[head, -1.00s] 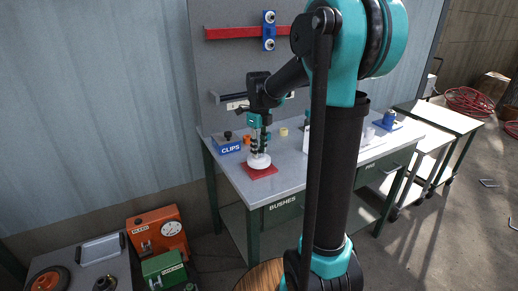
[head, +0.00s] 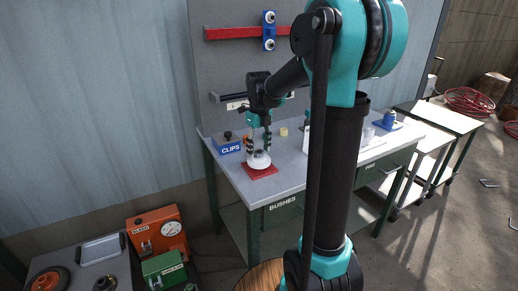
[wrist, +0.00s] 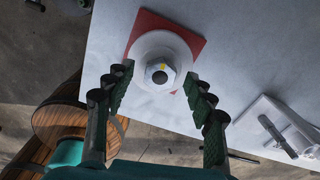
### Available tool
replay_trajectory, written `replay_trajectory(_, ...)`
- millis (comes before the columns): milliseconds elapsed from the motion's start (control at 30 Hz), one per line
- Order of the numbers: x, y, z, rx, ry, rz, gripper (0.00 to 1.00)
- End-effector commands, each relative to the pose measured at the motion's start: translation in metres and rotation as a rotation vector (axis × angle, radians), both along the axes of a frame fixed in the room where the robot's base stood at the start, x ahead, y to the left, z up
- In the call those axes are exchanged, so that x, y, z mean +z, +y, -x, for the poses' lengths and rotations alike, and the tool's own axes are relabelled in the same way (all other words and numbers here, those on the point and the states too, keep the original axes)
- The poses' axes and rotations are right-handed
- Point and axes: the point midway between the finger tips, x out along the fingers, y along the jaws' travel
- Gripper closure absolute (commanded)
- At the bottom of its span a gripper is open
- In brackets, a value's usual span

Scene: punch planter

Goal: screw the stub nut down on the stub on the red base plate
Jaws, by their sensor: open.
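The red base plate (head: 259,172) lies on the bench near its front left corner. A white round piece (head: 258,163) stands on the plate. In the wrist view the stub nut (wrist: 159,75), a pale hex nut with a small yellow mark, sits at the middle of the white round piece (wrist: 147,47). The dark end of the stub shows inside the nut; how far down the nut sits cannot be told. My gripper (wrist: 162,88) is open, with one finger on each side of the nut, both apart from it. In the head view my gripper (head: 258,146) is above the plate.
A blue CLIPS box (head: 229,146) stands left of the plate, near an orange piece (head: 247,140). A yellow ring (head: 283,131) lies behind. A white tray (wrist: 275,130) is right of the plate in the wrist view. The bench top (head: 290,172) between is clear.

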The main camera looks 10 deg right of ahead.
Motion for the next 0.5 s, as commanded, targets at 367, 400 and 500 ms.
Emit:
replay_trajectory(367, 0.001, 0.000, 0.000, 0.000, 0.000, 0.000, 0.33)
replay_trajectory(400, 0.003, 0.000, 0.000, 0.000, 0.000, 0.000, 0.33)
replay_trajectory(500, 0.012, 0.000, 0.000, 0.000, 0.000, 0.000, 0.33)
